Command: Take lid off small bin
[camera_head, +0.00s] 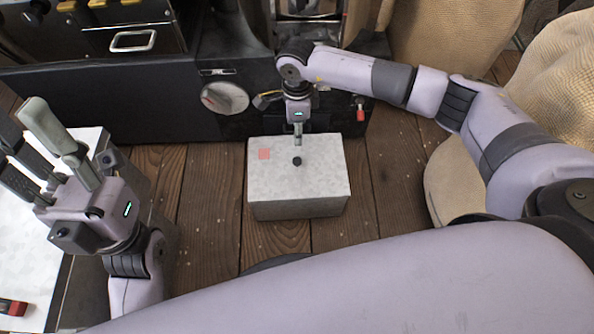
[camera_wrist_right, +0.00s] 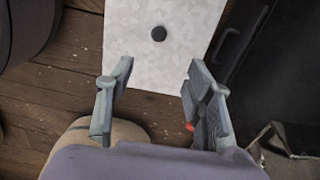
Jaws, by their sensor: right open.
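The small bin (camera_head: 300,209) stands on the wooden floor in the middle of the head view. Its pale speckled lid (camera_head: 320,180) lies on top, with a small dark round knob (camera_head: 297,161) near the middle and a pink square mark to the left. My right gripper (camera_head: 298,136) points down near the lid's far edge, beyond the knob. In the right wrist view its fingers (camera_wrist_right: 155,95) are apart and empty, with the lid (camera_wrist_right: 130,50) and knob (camera_wrist_right: 158,34) ahead of them. My left gripper (camera_head: 45,140) is raised at the left, away from the bin; its fingers look spread.
A dark machine (camera_head: 240,105) stands just behind the bin. Burlap sacks (camera_head: 545,70) fill the right. A white-topped surface (camera_head: 25,240) lies at the left under my left gripper. Bare wooden floor (camera_head: 210,215) shows on both sides of the bin.

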